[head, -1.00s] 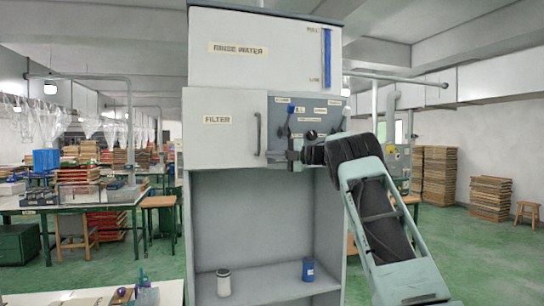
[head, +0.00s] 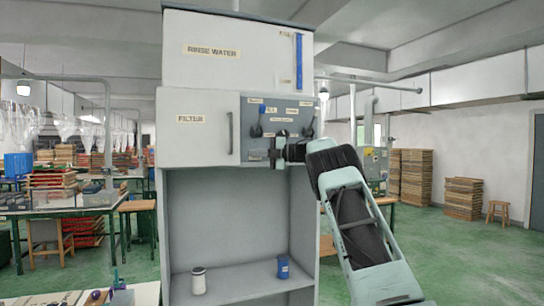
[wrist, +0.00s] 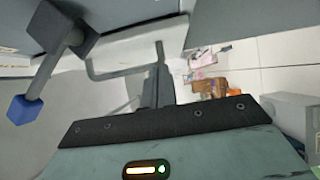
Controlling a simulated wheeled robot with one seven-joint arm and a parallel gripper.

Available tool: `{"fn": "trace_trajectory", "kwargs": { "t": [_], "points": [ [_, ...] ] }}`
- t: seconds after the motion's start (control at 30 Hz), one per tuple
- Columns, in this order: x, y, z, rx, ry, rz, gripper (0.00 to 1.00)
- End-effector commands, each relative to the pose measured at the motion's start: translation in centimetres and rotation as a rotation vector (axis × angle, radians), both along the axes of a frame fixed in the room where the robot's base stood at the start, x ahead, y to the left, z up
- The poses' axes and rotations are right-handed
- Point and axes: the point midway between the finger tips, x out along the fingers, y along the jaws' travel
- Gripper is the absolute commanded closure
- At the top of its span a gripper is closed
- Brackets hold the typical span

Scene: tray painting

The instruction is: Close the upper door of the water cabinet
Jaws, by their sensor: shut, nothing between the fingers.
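The water cabinet (head: 238,52) stands ahead in the head view, with a tank labelled RINSE WATER on top. Below it, the upper door (head: 195,140), labelled FILTER, covers the left part of the front. Its upright handle (head: 230,132) is near its right edge. I cannot tell surely whether the door is flush or slightly out. To its right is a grey panel (head: 262,104) with labels and dark levers. My gripper (head: 275,153) is shut and empty in front of this panel, right of the handle and apart from it.
The lower compartment (head: 225,215) is open, with a white jar (head: 198,280) and a blue can (head: 283,267) on its shelf. A blue-ended lever (wrist: 24,108) is close in the wrist view. Green floor (head: 460,255) is free at right.

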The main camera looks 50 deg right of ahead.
Motion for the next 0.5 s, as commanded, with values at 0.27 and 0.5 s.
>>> {"fn": "trace_trajectory", "kwargs": {
  "t": [0.27,0.5],
  "points": [
    [-0.4,-3.4,-0.1,-0.002,0.003,-0.001,1.00],
    [-0.6,-5.7,0.3,0.000,0.002,-0.001,1.00]
  ]
}}
